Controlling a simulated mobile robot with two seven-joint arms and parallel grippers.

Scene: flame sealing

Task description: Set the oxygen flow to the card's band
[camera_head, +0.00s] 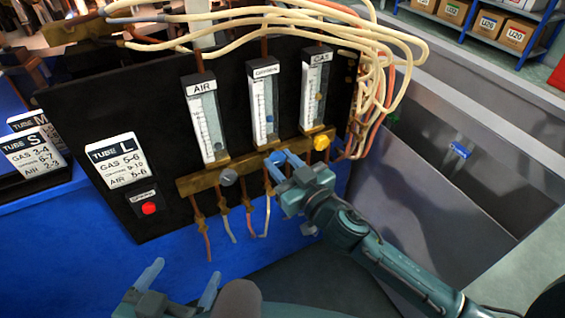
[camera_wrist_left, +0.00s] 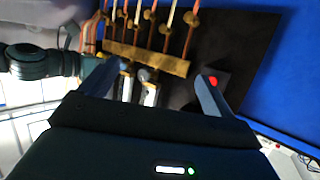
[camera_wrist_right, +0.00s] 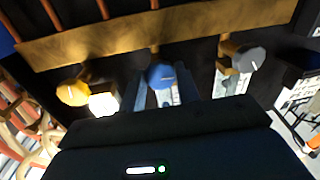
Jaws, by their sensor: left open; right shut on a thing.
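The oxygen flowmeter (camera_head: 264,103) stands between the air flowmeter (camera_head: 205,118) and the gas flowmeter (camera_head: 316,92) on a black panel. A float shows low in its tube; its exact reading is too small to tell. The blue oxygen knob (camera_wrist_right: 160,75) sits between the fingers of my right gripper (camera_head: 283,161), which is shut on it. The card (camera_head: 120,165) is headed Tube L, with gas 5-6, oxygen apparently 9-10 and air 5-6. My left gripper (camera_head: 181,284) is open and empty, low in front of the panel.
The grey knob (camera_head: 228,177) and yellow knob (camera_head: 321,142) flank the blue one on the brass manifold. A red button (camera_head: 149,208) is under the card. Other tube cards (camera_head: 34,153) stand at left. Hoses (camera_head: 375,75) hang at the panel's right.

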